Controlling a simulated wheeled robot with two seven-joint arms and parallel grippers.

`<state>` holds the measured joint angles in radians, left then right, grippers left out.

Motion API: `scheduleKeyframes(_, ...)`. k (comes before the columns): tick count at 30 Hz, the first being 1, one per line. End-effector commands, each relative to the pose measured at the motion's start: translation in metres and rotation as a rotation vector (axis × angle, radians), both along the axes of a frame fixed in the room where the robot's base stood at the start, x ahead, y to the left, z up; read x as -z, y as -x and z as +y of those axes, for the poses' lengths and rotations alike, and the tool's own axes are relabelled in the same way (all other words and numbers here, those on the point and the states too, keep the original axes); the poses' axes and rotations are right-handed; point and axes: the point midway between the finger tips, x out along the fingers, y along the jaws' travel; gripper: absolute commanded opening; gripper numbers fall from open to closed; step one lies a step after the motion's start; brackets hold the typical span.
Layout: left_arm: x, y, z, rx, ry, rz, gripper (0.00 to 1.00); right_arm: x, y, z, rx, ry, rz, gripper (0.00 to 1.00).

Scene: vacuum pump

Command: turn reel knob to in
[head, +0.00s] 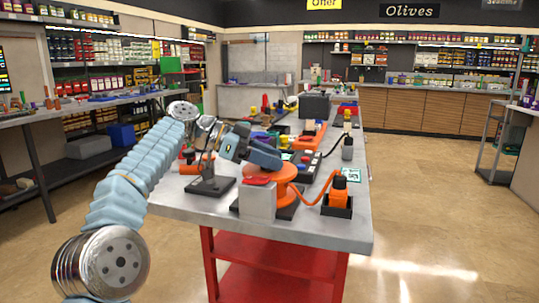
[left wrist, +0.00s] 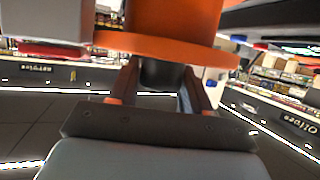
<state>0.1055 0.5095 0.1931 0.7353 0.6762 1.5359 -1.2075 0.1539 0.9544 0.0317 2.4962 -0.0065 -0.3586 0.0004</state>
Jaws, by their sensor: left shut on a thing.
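The orange reel (head: 286,174) stands on the table beside a light grey box (head: 257,201), with an orange hose running from it to the right. My left gripper (head: 274,161) reaches over from the left to the reel. In the left wrist view the orange reel (left wrist: 170,42) fills the top middle. A short dark knob (left wrist: 162,74) sticks out of its flange. My left gripper's two fingers (left wrist: 160,88) are shut on this knob, one on each side. The knob is hidden in the head view, and its marking cannot be read. My right gripper is not in view.
An orange bottle (head: 338,190) sits in a black tray (head: 338,205) to the right of the reel. A dark stand (head: 209,185) is to the left. Several tools crowd the table behind. The table's front strip (head: 310,228) is clear.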

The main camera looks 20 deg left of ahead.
Motion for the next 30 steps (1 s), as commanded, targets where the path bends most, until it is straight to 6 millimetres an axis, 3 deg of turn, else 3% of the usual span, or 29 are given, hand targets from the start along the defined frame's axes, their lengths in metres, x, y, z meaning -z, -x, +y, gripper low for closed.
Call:
scheduleKeyframes(19,0.0034,-0.0004,-0.0003,0.053,-0.005,0.007,0.18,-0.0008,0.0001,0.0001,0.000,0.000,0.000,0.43)
scheduleKeyframes(20,0.0036,-0.0004,-0.0004,0.053,-0.005,0.007,0.51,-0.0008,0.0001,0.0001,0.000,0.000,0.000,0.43)
scheduleKeyframes(21,0.0036,-0.0003,-0.0004,0.054,-0.005,0.008,0.57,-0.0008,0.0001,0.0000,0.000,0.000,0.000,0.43)
scheduleKeyframes(24,0.0030,-0.0004,-0.0004,0.052,-0.005,0.007,0.69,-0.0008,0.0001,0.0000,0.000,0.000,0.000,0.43)
scheduleKeyframes(30,0.0018,-0.0002,-0.0005,0.051,-0.003,0.005,0.69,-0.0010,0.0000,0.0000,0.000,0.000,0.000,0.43)
